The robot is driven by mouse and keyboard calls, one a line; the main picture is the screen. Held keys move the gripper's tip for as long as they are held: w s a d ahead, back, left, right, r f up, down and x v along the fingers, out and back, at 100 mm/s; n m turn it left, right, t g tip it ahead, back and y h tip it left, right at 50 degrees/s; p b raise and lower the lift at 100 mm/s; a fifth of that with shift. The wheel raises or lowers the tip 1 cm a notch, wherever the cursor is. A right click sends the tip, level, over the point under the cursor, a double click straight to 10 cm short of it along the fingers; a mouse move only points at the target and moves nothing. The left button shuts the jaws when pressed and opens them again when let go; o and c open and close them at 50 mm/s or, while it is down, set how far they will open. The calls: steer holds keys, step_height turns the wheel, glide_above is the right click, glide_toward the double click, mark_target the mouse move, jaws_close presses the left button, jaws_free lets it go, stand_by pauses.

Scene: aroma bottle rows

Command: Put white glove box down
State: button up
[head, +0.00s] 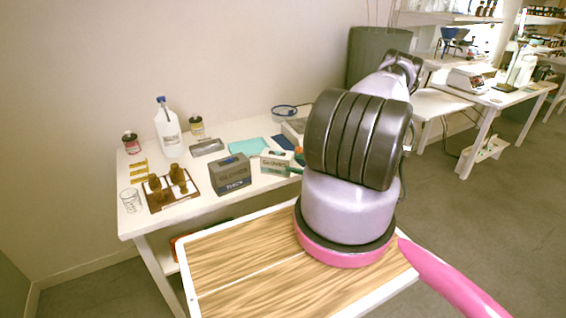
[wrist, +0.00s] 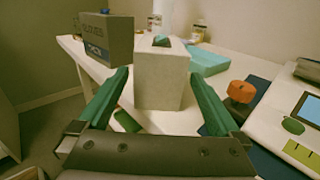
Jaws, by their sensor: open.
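The white glove box (head: 273,163) is upright near the front edge of the white table, with a green tuft at its top. In the wrist view the white glove box (wrist: 160,82) is straight ahead, its plain pale side facing me. My gripper (wrist: 159,76) is open, one green finger on each side of the box, with gaps visible beside it.
The grey glove box (head: 230,175) stands just left of it, also shown in the wrist view (wrist: 106,38). A teal tray (head: 249,147) lies behind. A wooden rack with brown bottles (head: 171,188), a white bottle (head: 168,130) and a glass beaker (head: 131,200) are further left. A device (wrist: 296,118) is at right.

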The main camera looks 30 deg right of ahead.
steer(key=v, duration=0.4)
steer(key=a+r+n+g+h, duration=0.1)
steer(key=a+r+n+g, duration=0.3)
steer(key=r, duration=0.6)
steer(key=a+r+n+g+h, duration=0.1)
steer(key=a+r+n+g, duration=0.3)
steer(key=r, duration=0.6)
steer(key=a+r+n+g+h, duration=0.25)
steer(key=a+r+n, duration=0.25)
steer(key=r, duration=0.5)
steer(key=s+a+r+n+t+h, duration=0.2)
steer(key=s+a+r+n+h, duration=0.1)
steer(key=s+r, duration=0.6)
steer(key=s+a+r+n+t+h, duration=0.3)
steer(key=s+a+r+n, duration=0.3)
steer(key=r, duration=0.7)
steer(key=s+a, duration=0.2)
steer(key=s, duration=0.2)
steer(key=shift+h, duration=0.35)
